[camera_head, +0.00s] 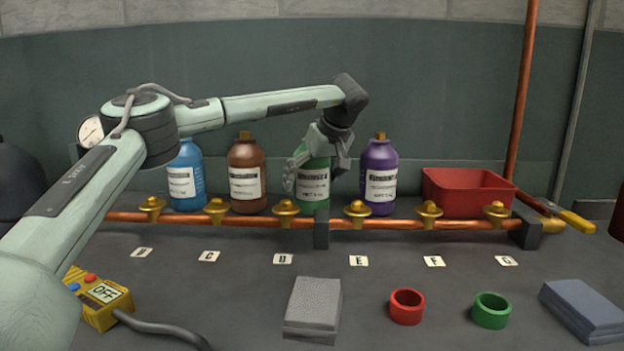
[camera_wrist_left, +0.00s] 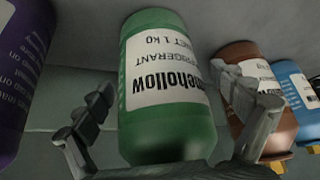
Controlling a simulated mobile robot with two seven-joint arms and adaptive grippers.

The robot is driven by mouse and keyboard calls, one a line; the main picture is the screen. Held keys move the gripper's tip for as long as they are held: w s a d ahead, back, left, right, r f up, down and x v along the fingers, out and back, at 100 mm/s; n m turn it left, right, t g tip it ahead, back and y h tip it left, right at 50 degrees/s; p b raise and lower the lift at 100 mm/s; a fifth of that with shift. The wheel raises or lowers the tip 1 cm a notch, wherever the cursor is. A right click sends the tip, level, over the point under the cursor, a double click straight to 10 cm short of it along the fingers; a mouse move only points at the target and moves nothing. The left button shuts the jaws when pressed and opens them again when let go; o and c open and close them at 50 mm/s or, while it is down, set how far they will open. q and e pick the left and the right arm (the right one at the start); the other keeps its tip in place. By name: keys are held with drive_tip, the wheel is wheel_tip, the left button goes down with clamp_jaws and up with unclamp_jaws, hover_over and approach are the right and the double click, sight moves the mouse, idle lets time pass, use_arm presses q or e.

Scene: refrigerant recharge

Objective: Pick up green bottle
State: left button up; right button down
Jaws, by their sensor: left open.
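The green bottle (camera_head: 314,186) stands upright behind the copper pipe, between the brown bottle and the purple bottle. My left gripper (camera_head: 318,172) reaches down over it from above, with its fingers on either side of the bottle and its top hidden. My right gripper is not in view.
A brown bottle (camera_head: 247,176) and blue bottle (camera_head: 186,180) stand to the left, a purple bottle (camera_head: 379,175) close to the right. A copper pipe (camera_head: 455,224) with brass valves runs in front. A red bin (camera_head: 465,192) stands further right. The front counter holds rings and blocks.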

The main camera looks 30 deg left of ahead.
use_arm(q)
drive_tip(key=shift+c, duration=0.6)
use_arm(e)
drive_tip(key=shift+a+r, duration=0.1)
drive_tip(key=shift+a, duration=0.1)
use_arm(q)
drive_tip(key=shift+c, duration=1.2)
drive_tip(key=c, duration=1.4)
drive_tip(key=shift+r, duration=0.25)
drive_tip(key=shift+c, duration=0.9)
drive_tip(key=shift+f, duration=0.1)
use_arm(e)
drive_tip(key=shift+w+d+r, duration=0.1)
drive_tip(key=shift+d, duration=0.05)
